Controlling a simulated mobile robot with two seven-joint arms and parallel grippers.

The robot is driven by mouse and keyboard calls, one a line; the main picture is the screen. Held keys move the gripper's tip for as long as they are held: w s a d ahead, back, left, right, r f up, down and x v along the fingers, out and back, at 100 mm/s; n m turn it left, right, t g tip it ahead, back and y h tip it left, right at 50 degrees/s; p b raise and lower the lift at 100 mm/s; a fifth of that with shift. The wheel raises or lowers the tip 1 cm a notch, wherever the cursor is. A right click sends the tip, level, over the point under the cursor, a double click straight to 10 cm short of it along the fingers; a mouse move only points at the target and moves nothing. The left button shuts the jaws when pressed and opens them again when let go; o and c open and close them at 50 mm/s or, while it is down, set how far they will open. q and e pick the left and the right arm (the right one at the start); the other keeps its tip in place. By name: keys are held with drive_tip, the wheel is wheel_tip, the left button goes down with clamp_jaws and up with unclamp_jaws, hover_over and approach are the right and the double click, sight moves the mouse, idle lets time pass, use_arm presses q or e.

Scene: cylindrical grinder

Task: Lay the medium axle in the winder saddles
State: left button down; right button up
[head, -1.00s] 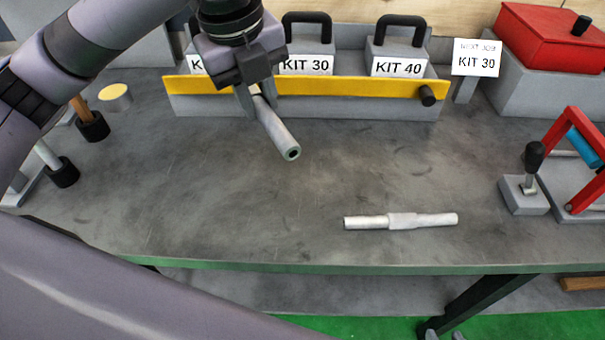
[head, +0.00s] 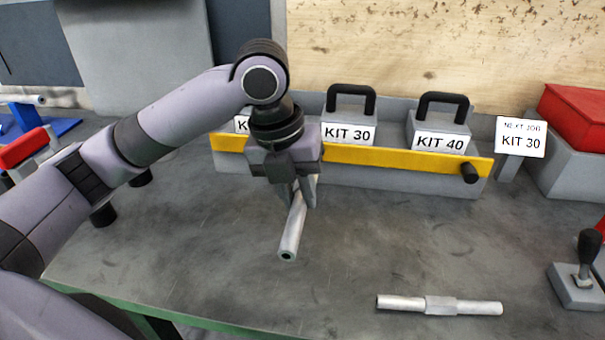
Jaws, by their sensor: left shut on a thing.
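My left gripper (head: 300,196) is shut on a grey metal axle (head: 292,232) with a hole in its near end. The axle points toward me, and its far part is hidden behind the fingers. It is held in front of the kit rack; I cannot tell how far above the bench. Another axle (head: 440,306), with a thicker middle, lies on the bench at the front right. Which of the two is the medium one I cannot tell. I cannot make out the winder saddles for certain. My right gripper is not in view.
A grey rack with a yellow rail (head: 400,158) holds kit boxes, including KIT 30 (head: 349,115) and KIT 40 (head: 440,125). A NEXT JOB KIT 30 sign (head: 521,137) stands beside it. A black-handled lever (head: 585,270) is at right. A blue and red fixture (head: 40,130) is at far left.

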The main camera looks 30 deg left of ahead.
sight(303, 258)
use_arm(q)
drive_tip(key=x, duration=0.4)
drive_tip(key=s+a+b+x, duration=0.1)
drive_tip(key=x, duration=0.3)
drive_tip(key=a+x, duration=0.1)
drive_tip(key=x, duration=0.3)
drive_tip(key=shift+s+d+f+b, duration=0.1)
drive_tip(key=shift+s+f+b, duration=0.15)
drive_tip(key=shift+f+b, duration=0.1)
drive_tip(key=c, duration=1.3)
unclamp_jaws()
drive_tip(key=shift+s+f, duration=0.1)
drive_tip(key=shift+f, duration=0.1)
drive_tip(key=o, duration=0.4)
drive_tip(key=shift+c, duration=0.2)
drive_tip(key=shift+r, duration=0.1)
drive_tip(key=p+v, duration=0.2)
drive_tip(key=v, duration=1)
